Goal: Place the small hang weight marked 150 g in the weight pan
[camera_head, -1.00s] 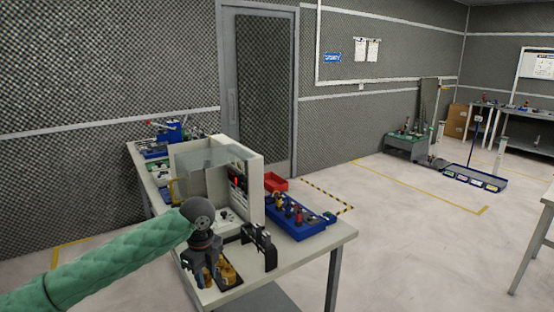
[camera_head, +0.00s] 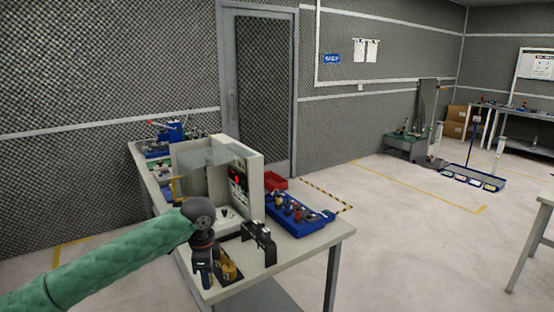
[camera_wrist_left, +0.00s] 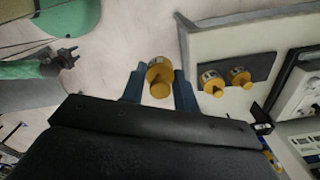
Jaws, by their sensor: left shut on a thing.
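My left gripper (camera_wrist_left: 159,90) is shut on a small yellow hang weight (camera_wrist_left: 159,78), held between its two blue-grey fingers. In the head view the left gripper (camera_head: 204,272) is at the near-left edge of the table. Two similar yellow weights (camera_wrist_left: 212,82) (camera_wrist_left: 239,77) stand on a dark mat to the right of the fingers. A yellow weight (camera_head: 229,270) also shows in the head view. The 150 g marking is too small to read. I cannot clearly make out the weight pan. My right gripper (camera_wrist_left: 66,58) appears small at the left of the wrist view; its jaws are unclear.
A white cabinet-like device (camera_head: 250,187) with a clear panel stands on the table (camera_head: 310,250). A black stand (camera_head: 262,243) is right of my gripper.

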